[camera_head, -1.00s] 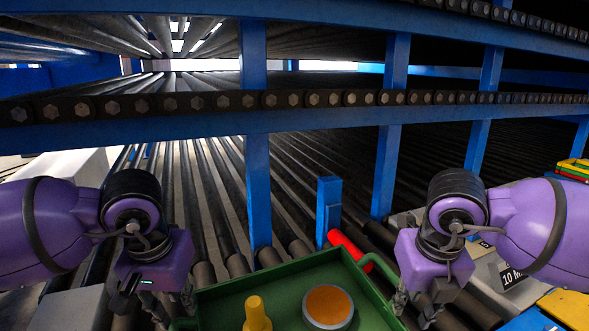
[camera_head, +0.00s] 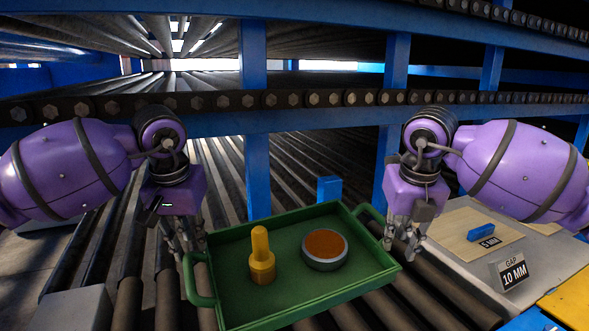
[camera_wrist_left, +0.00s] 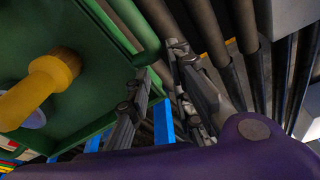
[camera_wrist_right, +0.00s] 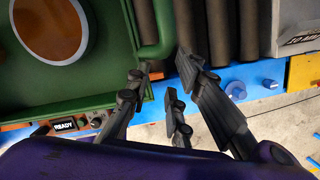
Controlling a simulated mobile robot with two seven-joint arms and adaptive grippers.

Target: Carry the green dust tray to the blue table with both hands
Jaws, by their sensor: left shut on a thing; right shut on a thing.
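The green dust tray (camera_head: 345,282) is in the middle of the head view, slightly tilted in the picture. It carries a yellow knobbed piece (camera_head: 262,262) and a round grey tin with an orange-brown top (camera_head: 325,250). My left gripper (camera_head: 186,246) is shut on the tray's left handle (camera_head: 190,285). My right gripper (camera_head: 402,234) is shut on the right handle (camera_head: 368,214). The left wrist view shows the left fingers (camera_wrist_left: 160,85) at the handle; the right wrist view shows the right fingers (camera_wrist_right: 165,85) beside the other handle (camera_wrist_right: 160,40). I cannot identify the blue table.
Dark rollers (camera_head: 225,180) run beneath and beyond the tray. Blue posts (camera_head: 257,165) and a chain-lined blue rail (camera_head: 300,120) stand close ahead. At right, a grey bench holds a board with a blue block (camera_head: 481,231) and a "GAP 10 MM" sign (camera_head: 513,272); a yellow surface (camera_head: 562,305) lies nearby.

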